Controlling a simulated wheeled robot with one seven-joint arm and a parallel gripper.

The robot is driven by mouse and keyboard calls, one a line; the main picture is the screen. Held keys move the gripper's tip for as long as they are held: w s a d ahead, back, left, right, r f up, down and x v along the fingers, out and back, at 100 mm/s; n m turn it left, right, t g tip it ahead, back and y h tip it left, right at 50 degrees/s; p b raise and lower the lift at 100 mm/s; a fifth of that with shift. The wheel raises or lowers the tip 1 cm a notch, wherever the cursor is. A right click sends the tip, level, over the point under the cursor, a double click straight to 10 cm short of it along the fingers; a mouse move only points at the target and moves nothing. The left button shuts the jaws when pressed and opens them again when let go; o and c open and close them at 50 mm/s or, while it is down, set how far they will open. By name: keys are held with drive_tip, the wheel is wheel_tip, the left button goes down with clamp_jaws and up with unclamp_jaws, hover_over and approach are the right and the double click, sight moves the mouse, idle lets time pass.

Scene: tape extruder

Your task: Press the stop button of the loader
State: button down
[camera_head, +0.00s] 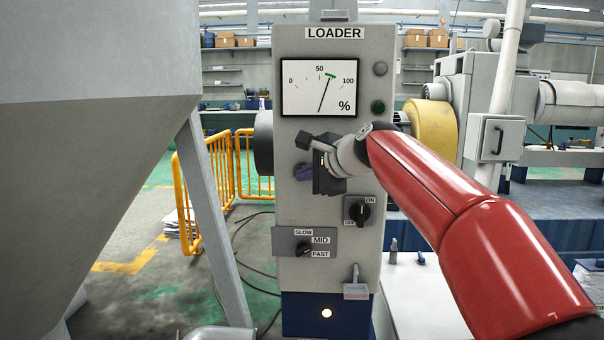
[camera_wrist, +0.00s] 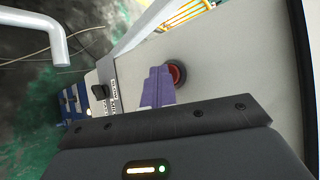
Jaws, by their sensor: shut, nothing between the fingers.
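The loader (camera_head: 345,45) is a tall grey panel labelled LOADER, in the middle of the head view. A round red button in a dark ring (camera_wrist: 177,74) shows on its face in the wrist view. In the head view my gripper and arm hide that spot. My gripper (camera_head: 303,172) is in front of the panel at mid height, below the gauge. Its purple fingers (camera_wrist: 160,78) are closed together and empty. In the wrist view their tips lie beside the red button and cover part of its edge. I cannot tell whether they touch it.
The panel carries a percent gauge (camera_head: 319,87), a green button (camera_head: 378,107), a grey lamp or button (camera_head: 380,68), an ON/OFF knob (camera_head: 361,211) and a SLOW/MID/FAST knob (camera_head: 304,249). A large grey hopper (camera_head: 90,120) stands at left. Yellow railings (camera_head: 207,190) are behind.

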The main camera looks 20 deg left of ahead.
drive_tip(key=shift+s, duration=0.1)
drive_tip(key=shift+s+d+b, duration=0.25)
drive_tip(key=shift+s+b, duration=0.2)
drive_tip(key=shift+s, duration=0.35)
drive_tip(key=shift+s, duration=0.1)
drive_tip(key=s+b, duration=0.1)
drive_tip(key=s, duration=0.1)
drive_tip(key=s+d+b, duration=0.1)
drive_tip(key=s, duration=0.1)
drive_tip(key=shift+s+d, duration=0.1)
drive_tip(key=shift+s, duration=0.25)
idle(0.4)
